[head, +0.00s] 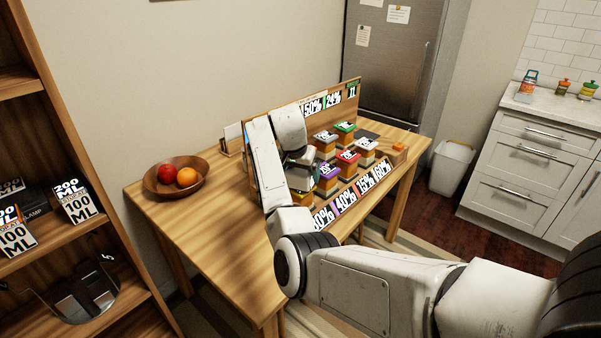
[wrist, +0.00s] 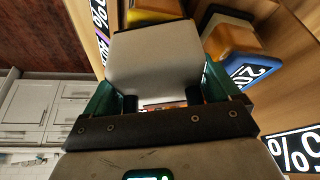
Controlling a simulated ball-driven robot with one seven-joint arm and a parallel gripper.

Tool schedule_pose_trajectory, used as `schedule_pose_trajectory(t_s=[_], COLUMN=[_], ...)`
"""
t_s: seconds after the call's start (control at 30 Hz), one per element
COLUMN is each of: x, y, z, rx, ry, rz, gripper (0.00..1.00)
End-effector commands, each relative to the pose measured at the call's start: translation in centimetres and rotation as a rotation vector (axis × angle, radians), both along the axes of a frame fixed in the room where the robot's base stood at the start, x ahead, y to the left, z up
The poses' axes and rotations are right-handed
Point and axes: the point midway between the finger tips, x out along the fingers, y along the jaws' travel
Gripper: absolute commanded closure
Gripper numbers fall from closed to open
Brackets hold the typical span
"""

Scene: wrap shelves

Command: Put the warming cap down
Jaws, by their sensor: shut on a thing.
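My gripper (wrist: 160,88) shows large in the wrist view, its teal fingers on either side of a pale grey, flat-faced block (wrist: 153,58). It is shut on this block, which I take to be the warming cap; no label on it is readable. In the head view my gripper (head: 301,172) is over the left part of the wooden rack (head: 262,113) on the table, and my arm hides much of that side. The held block cannot be made out clearly there.
Several labelled blocks with coloured tops, such as a green one (head: 345,127), stand in rows on the rack. A wooden bowl (head: 152,184) with fruit is on the table (head: 215,232). The front left tabletop is clear. A shelf unit (head: 105,225) stands at the left.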

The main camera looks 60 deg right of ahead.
Motion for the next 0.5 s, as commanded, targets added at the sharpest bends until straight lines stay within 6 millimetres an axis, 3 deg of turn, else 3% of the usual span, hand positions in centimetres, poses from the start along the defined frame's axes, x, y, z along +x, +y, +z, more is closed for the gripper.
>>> schedule_pose_trajectory(t_s=[0.43, 0.47, 0.5], x=[0.05, 0.03, 0.03], y=[-0.02, 0.00, 0.00], z=[-0.75, -0.78, -0.77], rx=[-0.003, -0.002, -0.002], ry=[-0.002, -0.001, -0.001], rz=[0.001, 0.000, 0.000], gripper=[0.57, 0.08, 0.04])
